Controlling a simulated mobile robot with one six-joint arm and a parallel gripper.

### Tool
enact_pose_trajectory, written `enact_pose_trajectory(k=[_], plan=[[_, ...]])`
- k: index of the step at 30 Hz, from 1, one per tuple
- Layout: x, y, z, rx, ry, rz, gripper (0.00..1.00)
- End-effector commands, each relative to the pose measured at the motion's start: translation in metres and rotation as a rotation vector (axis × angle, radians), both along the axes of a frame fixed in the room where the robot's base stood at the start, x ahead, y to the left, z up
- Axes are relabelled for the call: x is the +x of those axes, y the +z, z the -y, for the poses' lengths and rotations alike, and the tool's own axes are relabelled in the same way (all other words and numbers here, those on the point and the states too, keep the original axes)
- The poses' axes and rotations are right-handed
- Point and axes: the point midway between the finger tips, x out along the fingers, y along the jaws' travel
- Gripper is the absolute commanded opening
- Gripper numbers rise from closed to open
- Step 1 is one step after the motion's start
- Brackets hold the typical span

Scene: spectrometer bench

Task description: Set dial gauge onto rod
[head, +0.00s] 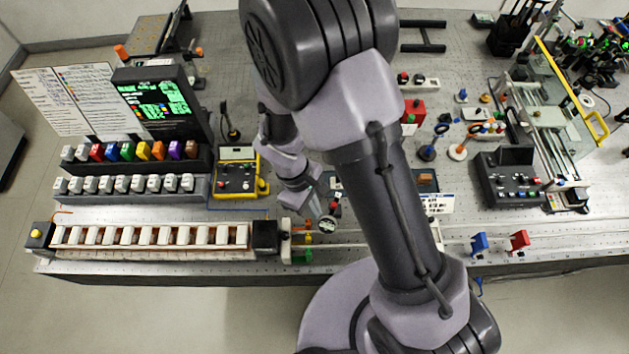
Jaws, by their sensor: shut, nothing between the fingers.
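A small round white-faced thing that looks like the dial gauge (327,224) is at the front of the bench, just below my gripper. My gripper (314,211) points down, shut and empty, left of my forearm. I cannot tell whether its tips touch the gauge. A long thin pale bar (455,239) runs along the front edge to the right, partly hidden behind my arm. I cannot tell whether it is the rod.
A row of white blocks (150,235) fills the front left, with a yellow-edged control box (236,178) behind it. Blue (479,243) and red (519,240) clips stand at the front right. A black control box (510,180) is behind them. My arm hides the middle.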

Motion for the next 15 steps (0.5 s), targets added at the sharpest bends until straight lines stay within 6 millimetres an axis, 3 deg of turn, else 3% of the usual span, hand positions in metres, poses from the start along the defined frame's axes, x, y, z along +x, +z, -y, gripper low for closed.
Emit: enact_pose_trajectory(k=[10, 15], plan=[[-0.011, -0.001, 0.009, 0.000, 0.261, 0.000, 0.00], [-0.013, -0.001, 0.011, 0.000, 0.288, 0.000, 0.00]])
